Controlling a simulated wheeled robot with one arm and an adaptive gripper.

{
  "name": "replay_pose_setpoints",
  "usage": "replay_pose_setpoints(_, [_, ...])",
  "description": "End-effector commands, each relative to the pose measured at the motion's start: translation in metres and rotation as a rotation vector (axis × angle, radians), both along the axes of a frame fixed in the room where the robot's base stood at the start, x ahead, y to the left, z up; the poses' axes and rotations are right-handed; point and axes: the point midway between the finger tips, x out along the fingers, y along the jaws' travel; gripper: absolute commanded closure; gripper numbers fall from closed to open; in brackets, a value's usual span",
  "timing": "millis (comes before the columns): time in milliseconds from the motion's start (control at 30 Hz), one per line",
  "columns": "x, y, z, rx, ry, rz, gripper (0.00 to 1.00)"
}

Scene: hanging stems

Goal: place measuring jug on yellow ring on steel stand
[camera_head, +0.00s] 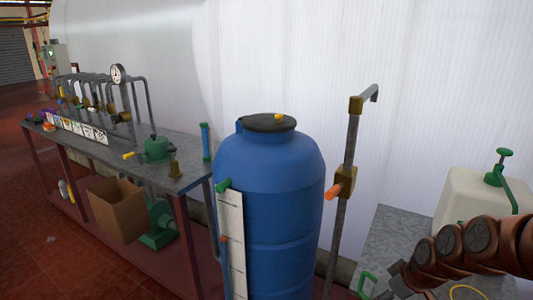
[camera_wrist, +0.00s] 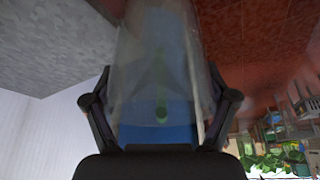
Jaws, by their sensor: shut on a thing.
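In the wrist view my gripper (camera_wrist: 160,85) is shut on a clear, see-through measuring jug (camera_wrist: 133,75), with one finger on each side. A green part, likely its handle, shows through the jug. In the head view a green handle-like piece (camera_head: 367,284) shows at the bottom edge beside the end of my arm. The steel stand (camera_head: 398,232) has a grey top at the lower right. A thin yellow curve (camera_head: 465,288), likely the yellow ring, shows below my arm, mostly cut off by the frame. I cannot tell how far the jug is from it.
A white canister (camera_head: 470,200) with a green pump stands on the steel stand behind my arm. A blue barrel (camera_head: 265,200) and an upright pipe (camera_head: 348,160) with an orange handle stand to its left. A long workbench (camera_head: 190,150) with pipes and tools lies farther left.

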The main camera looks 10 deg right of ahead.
Motion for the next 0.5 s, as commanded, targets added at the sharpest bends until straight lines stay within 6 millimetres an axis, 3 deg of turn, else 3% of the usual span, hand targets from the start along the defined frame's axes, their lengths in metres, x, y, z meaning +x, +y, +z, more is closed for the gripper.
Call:
replay_pose_setpoints(200, [0.041,0.033,0.001,-0.003,0.001,-0.124,0.66])
replay_pose_setpoints(500, [0.086,0.083,0.004,-0.004,-0.002,-0.268,0.66])
